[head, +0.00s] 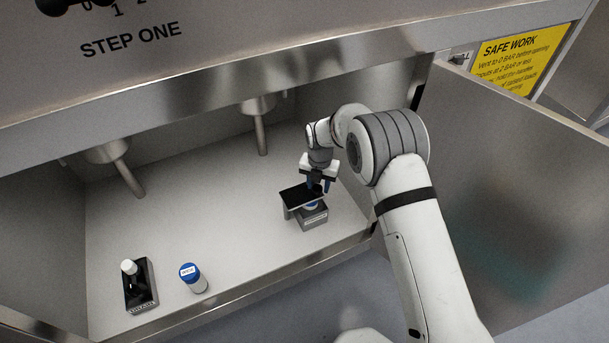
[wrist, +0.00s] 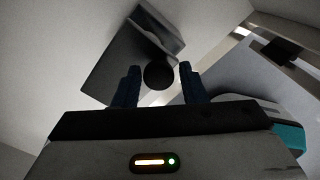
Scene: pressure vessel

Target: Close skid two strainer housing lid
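A small grey box-like unit (head: 313,218) stands on the cabinet floor near the front right, with a flat dark plate (head: 300,196) on top. The plate looks tilted. I cannot tell for sure that this is the strainer housing lid. My gripper (head: 318,187) is directly above the unit, blue fingers pointing down. In the wrist view my gripper (wrist: 158,84) has its fingers apart. A dark round knob (wrist: 159,75) shows between them, with a grey plate (wrist: 108,75) beyond it. No contact between fingers and knob is clear.
A black holder with a white-topped piece (head: 139,287) and a blue-capped bottle (head: 194,279) stand at the front left. Two metal spouts (head: 261,135) (head: 128,177) hang from above. A large metal door panel (head: 510,190) stands open at right. The middle floor (head: 215,205) is clear.

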